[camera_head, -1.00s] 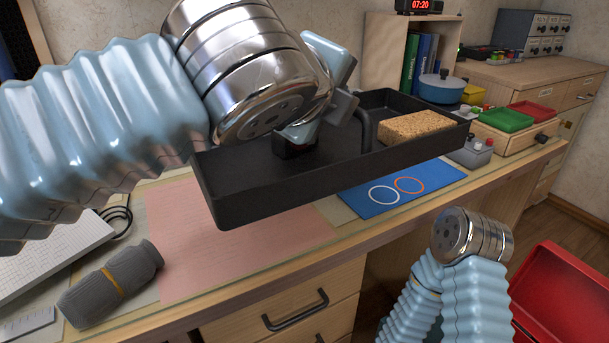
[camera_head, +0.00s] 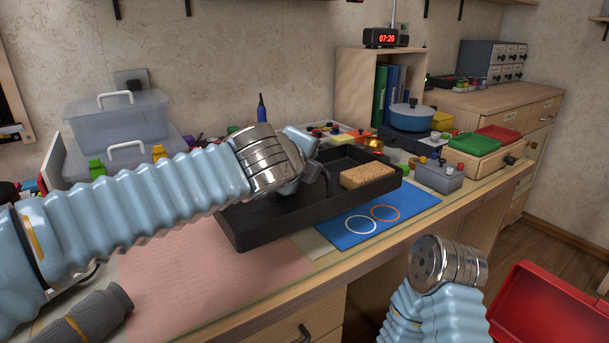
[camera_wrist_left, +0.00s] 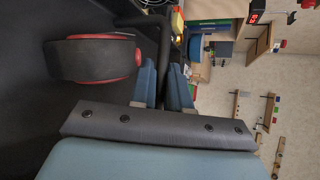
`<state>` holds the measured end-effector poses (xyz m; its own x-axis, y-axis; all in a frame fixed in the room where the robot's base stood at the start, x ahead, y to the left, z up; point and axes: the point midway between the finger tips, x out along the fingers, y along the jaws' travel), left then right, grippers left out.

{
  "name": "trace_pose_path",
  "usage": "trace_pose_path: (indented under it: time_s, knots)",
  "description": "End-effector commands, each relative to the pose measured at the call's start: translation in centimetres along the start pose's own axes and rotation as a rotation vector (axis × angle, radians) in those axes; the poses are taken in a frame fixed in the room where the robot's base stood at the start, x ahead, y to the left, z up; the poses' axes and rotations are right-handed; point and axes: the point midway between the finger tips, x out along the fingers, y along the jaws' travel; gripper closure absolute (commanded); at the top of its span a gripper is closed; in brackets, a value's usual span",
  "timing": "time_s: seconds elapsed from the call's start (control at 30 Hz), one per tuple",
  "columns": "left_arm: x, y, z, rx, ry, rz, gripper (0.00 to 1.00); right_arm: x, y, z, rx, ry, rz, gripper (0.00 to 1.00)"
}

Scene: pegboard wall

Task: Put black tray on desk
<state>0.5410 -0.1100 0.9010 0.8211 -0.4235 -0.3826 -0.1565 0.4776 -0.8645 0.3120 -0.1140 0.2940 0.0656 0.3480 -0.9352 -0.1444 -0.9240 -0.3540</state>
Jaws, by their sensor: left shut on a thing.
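The black tray (camera_head: 275,220) is over the desk (camera_head: 300,262) in the head view, roughly level, between the pink mat (camera_head: 200,275) and the clutter behind. I cannot tell whether its underside touches the desk. A tan sponge (camera_head: 367,174) lies in its right end. My left gripper (camera_head: 312,170) is shut on the tray's handle; the wrist view shows the dark handle (camera_wrist_left: 171,72) between the blue fingers (camera_wrist_left: 162,88). That view also shows a black and red object (camera_wrist_left: 95,60) in the tray. My right wrist shows at lower right, but its fingers do not.
A blue mat (camera_head: 355,226) with two rings lies partly beneath the tray's near edge. A grey control box (camera_head: 438,177), blue pot (camera_head: 411,117) and small coloured items crowd the back. A grey cylinder (camera_head: 85,318) lies front left. A red bin (camera_head: 545,305) stands at lower right.

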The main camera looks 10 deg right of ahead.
Motion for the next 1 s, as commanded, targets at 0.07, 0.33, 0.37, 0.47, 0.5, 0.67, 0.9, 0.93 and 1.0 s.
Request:
trace_pose_path:
  time_s: [0.07,0.33,0.37,0.47,0.5,0.67,0.9,0.93,1.0]
  knots:
    - [0.6,1.5,-0.6,0.002,0.000,-0.001,1.00,0.9,0.6,-0.1,0.003,0.003,0.003,1.00]
    - [0.9,2.2,-0.9,0.000,0.000,-0.003,1.00,0.9,0.8,-0.2,0.005,0.006,0.006,1.00]
    - [0.9,2.2,-0.9,0.000,0.000,-0.003,1.00,0.9,0.7,-0.2,0.005,0.006,0.006,1.00]
    - [0.9,2.5,-1.0,0.000,0.000,-0.002,1.00,1.1,0.8,-0.2,0.005,0.006,0.006,1.00]
    - [1.0,2.6,-1.0,0.000,0.000,-0.002,1.00,1.2,0.9,-0.2,0.006,0.007,0.006,1.00]
    - [1.2,3.0,-1.2,0.000,0.000,-0.002,1.00,1.6,1.2,-0.3,0.008,0.009,0.008,1.00]
    - [1.3,3.2,-1.2,0.000,0.001,0.000,0.64,1.7,1.3,-0.4,0.009,0.011,0.009,1.00]
    - [1.3,3.2,-1.2,0.000,0.001,0.000,0.59,1.7,1.3,-0.4,0.009,0.011,0.009,1.00]
    - [1.3,3.1,-1.2,0.000,0.001,0.000,0.58,1.7,1.3,-0.4,0.009,0.010,0.009,1.00]
